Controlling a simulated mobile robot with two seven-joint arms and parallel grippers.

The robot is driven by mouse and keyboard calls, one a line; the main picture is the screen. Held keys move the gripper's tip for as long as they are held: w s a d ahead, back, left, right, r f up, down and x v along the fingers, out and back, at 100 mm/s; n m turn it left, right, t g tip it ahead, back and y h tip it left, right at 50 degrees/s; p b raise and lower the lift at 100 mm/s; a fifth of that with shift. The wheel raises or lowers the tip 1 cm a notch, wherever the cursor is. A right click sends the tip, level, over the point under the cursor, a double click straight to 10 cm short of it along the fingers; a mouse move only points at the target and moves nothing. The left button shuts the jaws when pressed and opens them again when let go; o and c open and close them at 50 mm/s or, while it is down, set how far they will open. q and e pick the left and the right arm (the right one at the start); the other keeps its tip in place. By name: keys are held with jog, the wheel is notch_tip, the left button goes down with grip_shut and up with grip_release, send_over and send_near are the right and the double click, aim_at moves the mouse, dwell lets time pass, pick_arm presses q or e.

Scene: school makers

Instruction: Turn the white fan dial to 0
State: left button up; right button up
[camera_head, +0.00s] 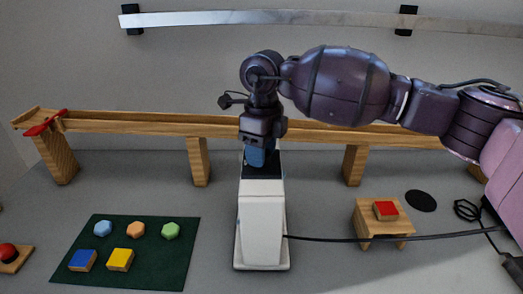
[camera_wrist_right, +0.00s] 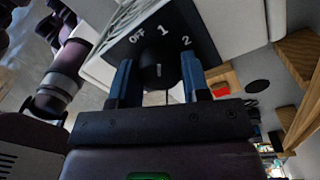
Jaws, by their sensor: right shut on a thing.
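The white fan (camera_head: 262,225) stands upright on the table in the head view, with a dark panel on top. In the right wrist view the dark panel (camera_wrist_right: 205,48) carries the marks OFF, 1 and 2; I see no 0. The black dial (camera_wrist_right: 158,72) sits below these marks, and its short white line points roughly up towards the 1. My right gripper (camera_wrist_right: 158,82) has its blue fingers on both sides of the dial and is shut on it. It comes down over the fan's top in the head view (camera_head: 257,156). My left gripper is out of view.
A wooden rail (camera_head: 160,126) on posts runs behind the fan. A green mat (camera_head: 150,257) with several coloured blocks lies left. A wooden stand (camera_head: 366,222) with a red-topped block (camera_head: 386,210) is right. A black cable (camera_head: 335,240) leads right from the fan.

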jog(key=n+b, duration=0.1)
jog(key=n, duration=0.4)
jog(key=shift+a+n, duration=0.1)
jog(key=shift+n, duration=0.8)
jog(key=shift+n+h, duration=0.3)
jog(key=shift+s, duration=0.1)
jog(key=o, duration=0.9)
jog(key=r, duration=1)
jog(key=shift+w+r, duration=0.35)
jog(key=shift+r, duration=0.05)
